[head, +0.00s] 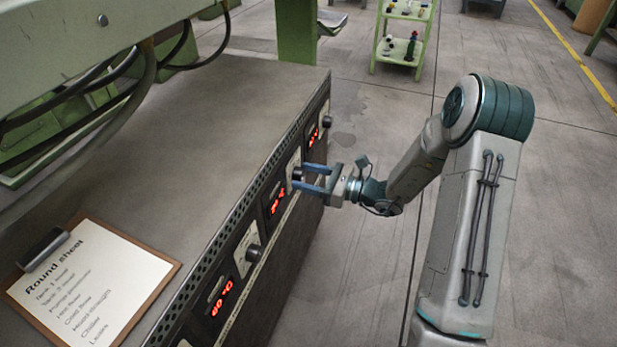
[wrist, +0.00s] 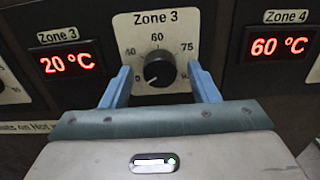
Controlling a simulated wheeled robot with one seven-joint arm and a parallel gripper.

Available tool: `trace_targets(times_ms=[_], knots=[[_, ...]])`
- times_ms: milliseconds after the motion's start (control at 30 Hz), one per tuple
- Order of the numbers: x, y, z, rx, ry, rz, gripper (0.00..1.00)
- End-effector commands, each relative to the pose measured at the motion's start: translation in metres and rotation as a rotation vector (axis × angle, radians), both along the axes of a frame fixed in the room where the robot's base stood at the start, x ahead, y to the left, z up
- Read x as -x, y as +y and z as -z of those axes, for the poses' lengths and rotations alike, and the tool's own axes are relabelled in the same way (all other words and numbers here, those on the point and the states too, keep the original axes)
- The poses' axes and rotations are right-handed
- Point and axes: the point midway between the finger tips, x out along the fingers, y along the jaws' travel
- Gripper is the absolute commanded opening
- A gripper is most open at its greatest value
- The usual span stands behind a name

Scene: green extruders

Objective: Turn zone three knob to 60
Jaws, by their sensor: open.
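The zone three knob (wrist: 160,70) is a round black dial on a pale plate marked "Zone 3", with scale numbers including 60 at the top and 75 at the upper right. Its white pointer mark is turned to the lower left. The zone three display (wrist: 67,63) left of it reads 20 °C in red. My gripper (wrist: 161,78) is open, with one blue finger on each side of the knob and gaps to it. In the head view my gripper (head: 309,180) faces the panel at this knob (head: 297,173). I cannot tell how deep the fingertips reach.
The zone four display (wrist: 280,47) reads 60 °C. Another knob (head: 254,252) juts from the panel nearer the camera, and a farther one (head: 327,121) lies beyond my gripper. A clipboard (head: 92,282) lies on the cabinet top.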

Motion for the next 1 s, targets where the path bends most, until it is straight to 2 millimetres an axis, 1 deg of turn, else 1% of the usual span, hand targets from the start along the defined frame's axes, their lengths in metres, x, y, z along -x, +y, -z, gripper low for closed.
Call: trace_targets(times_ms=[33,67,100,200,467,633,767,1000], knots=[[0.0000,-0.0002,0.0000,0.000,0.000,0.000,0.55],[0.0000,-0.0002,0.0000,0.000,0.000,0.000,0.46],[0.0000,-0.0003,0.0000,0.000,0.000,0.000,0.35],[0.0000,-0.0004,0.0001,0.000,0.000,0.000,0.10],[0.0002,-0.0007,-0.0008,-0.004,0.012,0.000,0.10],[0.0003,-0.0009,-0.0030,-0.023,0.066,0.001,0.10],[0.0005,-0.0013,-0.0047,-0.049,0.142,0.002,0.10],[0.0012,-0.0009,-0.0066,-0.122,0.338,0.001,0.10]])
